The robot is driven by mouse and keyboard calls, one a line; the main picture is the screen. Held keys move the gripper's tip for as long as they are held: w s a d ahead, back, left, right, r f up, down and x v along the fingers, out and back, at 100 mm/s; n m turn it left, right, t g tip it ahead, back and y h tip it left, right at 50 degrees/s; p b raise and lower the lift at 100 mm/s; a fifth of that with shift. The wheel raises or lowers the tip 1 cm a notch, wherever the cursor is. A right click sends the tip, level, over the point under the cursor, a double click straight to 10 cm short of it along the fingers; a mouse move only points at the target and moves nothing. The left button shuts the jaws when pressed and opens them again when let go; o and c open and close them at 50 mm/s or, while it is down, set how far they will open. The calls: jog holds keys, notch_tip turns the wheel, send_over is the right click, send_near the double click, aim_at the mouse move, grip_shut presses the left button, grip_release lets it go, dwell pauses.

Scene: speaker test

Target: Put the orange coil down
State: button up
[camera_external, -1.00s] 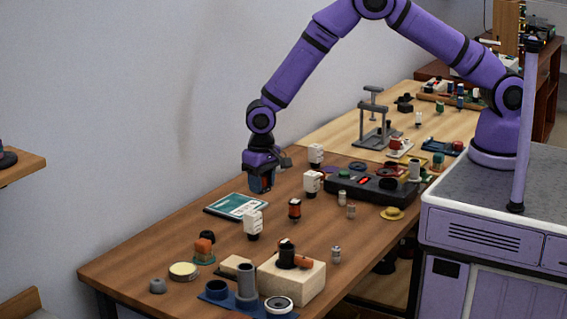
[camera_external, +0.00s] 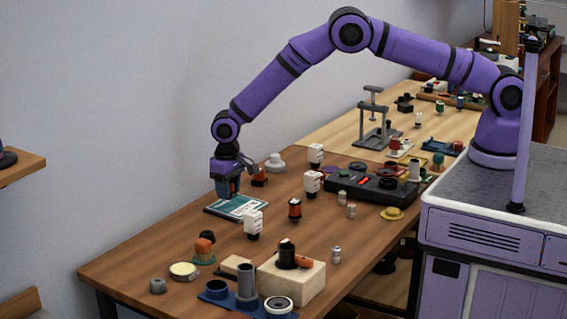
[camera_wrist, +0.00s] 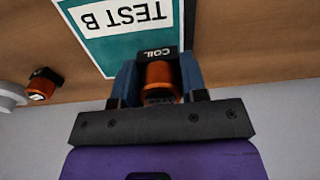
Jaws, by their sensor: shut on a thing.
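My gripper (camera_external: 228,187) points down over the green and white TEST B board (camera_external: 243,206) at the table's far left. In the wrist view, the blue fingers of my gripper (camera_wrist: 157,62) are shut on the orange coil (camera_wrist: 161,76), which has a black end marked COIL. The coil overlaps the near edge of the TEST B board (camera_wrist: 101,48) in that view. The fingers hide the coil in the external view. I cannot tell whether it touches the board.
A similar orange and black part (camera_external: 259,178) stands beside the gripper, near a white knob-shaped part (camera_external: 275,163). A white block-like part (camera_external: 253,224) stands at the board's near side.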

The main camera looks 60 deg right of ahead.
aim_at(229, 210)
jog(key=shift+f, duration=1.8)
jog(key=shift+f, duration=0.15)
jog(key=o, duration=1.2)
notch_tip(229, 210, up, 12)
jog(key=shift+s+r, duration=0.1)
jog(key=shift+r, duration=0.05)
